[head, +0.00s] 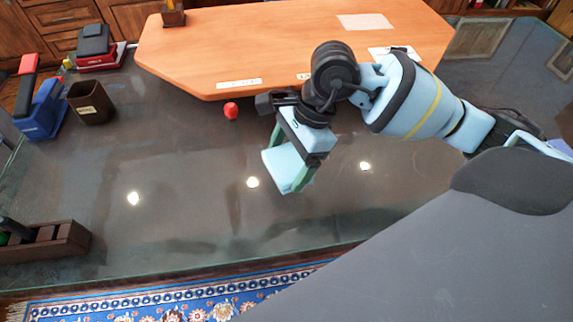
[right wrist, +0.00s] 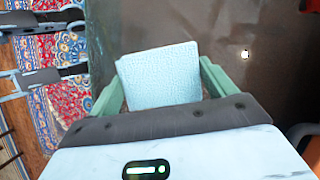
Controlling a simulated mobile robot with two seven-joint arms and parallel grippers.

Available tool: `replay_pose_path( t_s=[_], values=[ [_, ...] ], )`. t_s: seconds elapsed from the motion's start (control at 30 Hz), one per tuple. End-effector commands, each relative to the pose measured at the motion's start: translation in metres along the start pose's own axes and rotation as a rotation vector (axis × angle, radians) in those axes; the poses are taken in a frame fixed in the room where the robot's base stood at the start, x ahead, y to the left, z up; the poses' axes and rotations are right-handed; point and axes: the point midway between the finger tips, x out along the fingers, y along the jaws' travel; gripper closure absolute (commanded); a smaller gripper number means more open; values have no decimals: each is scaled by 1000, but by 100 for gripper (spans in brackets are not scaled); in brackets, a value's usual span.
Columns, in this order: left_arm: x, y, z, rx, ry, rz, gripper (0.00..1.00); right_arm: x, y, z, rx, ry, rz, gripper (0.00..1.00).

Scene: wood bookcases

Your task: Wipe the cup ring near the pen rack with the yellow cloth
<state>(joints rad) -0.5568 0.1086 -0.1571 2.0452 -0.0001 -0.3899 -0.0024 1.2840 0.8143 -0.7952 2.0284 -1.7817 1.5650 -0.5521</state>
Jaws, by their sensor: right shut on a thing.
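My right gripper (head: 291,160) is over the dark glass tabletop, with green fingers shut on a pale blue, square, textured cloth (head: 284,170). The cloth also shows between the fingers in the right wrist view (right wrist: 160,76). It looks pale blue, and I see no clearly yellow cloth. I cannot tell whether it touches the glass. A brown wooden rack (head: 62,240) with dark and green items stands at the lower left; it may be the pen rack. I cannot make out a cup ring on the glass.
An orange wood desk panel (head: 230,45) lies at the back, with a small red object (head: 231,110) before it. A brown cup (head: 90,102) and a blue stapler-like object (head: 40,108) stand at the left. The glass (head: 160,170) between rack and gripper is clear, apart from light reflections.

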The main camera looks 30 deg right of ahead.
Motion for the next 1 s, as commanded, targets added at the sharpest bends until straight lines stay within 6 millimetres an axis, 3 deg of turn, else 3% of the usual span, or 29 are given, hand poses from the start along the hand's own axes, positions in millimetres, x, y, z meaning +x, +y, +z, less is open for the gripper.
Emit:
replay_pose_path(
  t_s=[0.3,1.0],
  values=[
    [-14,1,-5,0,1,-1,64,-28,-2,4,5,1,-4,38],
    [-12,0,-7,1,7,-2,64,-30,0,5,-42,1,17,38]
  ],
)
